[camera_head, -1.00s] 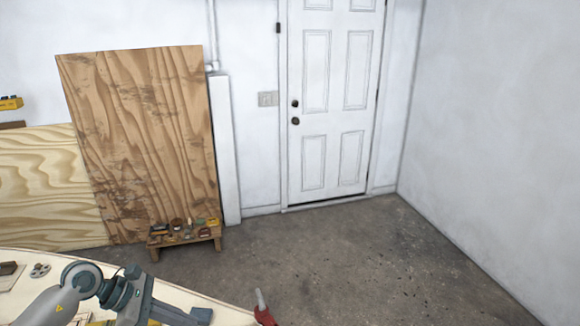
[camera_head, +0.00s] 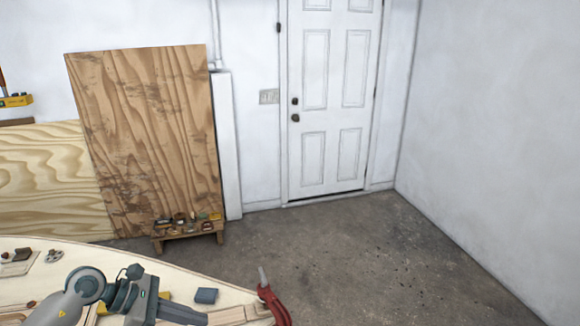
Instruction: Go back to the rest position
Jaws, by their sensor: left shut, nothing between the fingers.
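My left gripper (camera_head: 190,315) shows at the bottom left, over the pale plywood hull (camera_head: 165,284). Its grey fingers point right and are shut with nothing between them. The gripper's lower side is cut off by the picture edge. A small blue-grey block (camera_head: 206,295) lies on the hull just beyond the fingers, apart from them. My right gripper is not in view.
A red clamp (camera_head: 272,304) grips the hull's tip. Small parts (camera_head: 18,255) lie at the hull's left. A low bench (camera_head: 188,233) with several small items stands before leaning plywood (camera_head: 150,140). The concrete floor (camera_head: 350,250) toward the white door (camera_head: 333,95) is clear.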

